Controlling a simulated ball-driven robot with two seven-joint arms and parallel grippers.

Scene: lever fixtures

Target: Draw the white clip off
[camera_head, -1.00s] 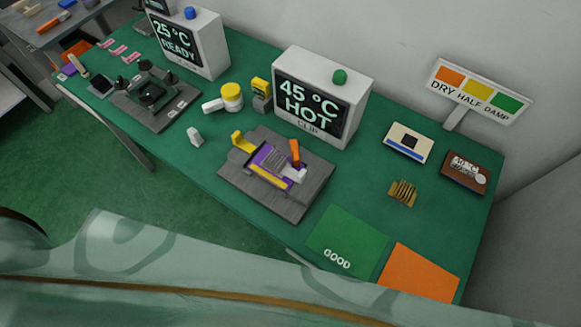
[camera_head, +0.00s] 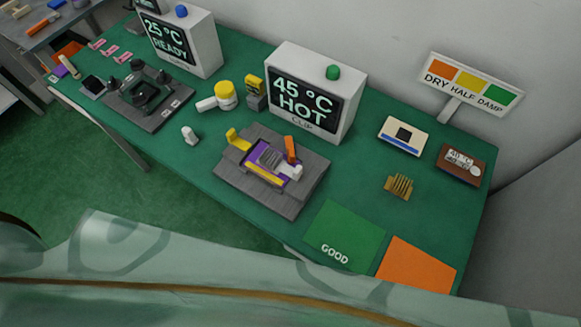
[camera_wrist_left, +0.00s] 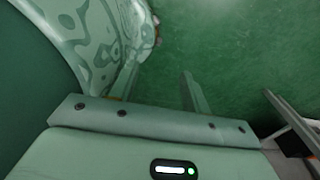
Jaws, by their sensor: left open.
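A small white piece (camera_head: 296,172), which looks like the white clip, sits at the right end of a grey fixture (camera_head: 235,175) on the green bench. The fixture has a purple bed (camera_head: 258,155), a yellow bar (camera_head: 264,174), a yellow upright part (camera_head: 233,137) at its left and an orange lever (camera_head: 290,149) beside the white piece. A separate white piece (camera_head: 190,135) stands left of the fixture. My left gripper (camera_wrist_left: 158,80) is open and empty in the left wrist view, over green floor, away from the fixture. My right gripper is not in view.
A display box (camera_head: 316,92) reading 45 °C HOT, CLIP stands behind the fixture. A yellow-lidded jar (camera_head: 227,97) is to its left. A brass comb-like piece (camera_head: 399,187), a green GOOD mat (camera_head: 345,235) and an orange mat (camera_head: 416,268) lie to the right.

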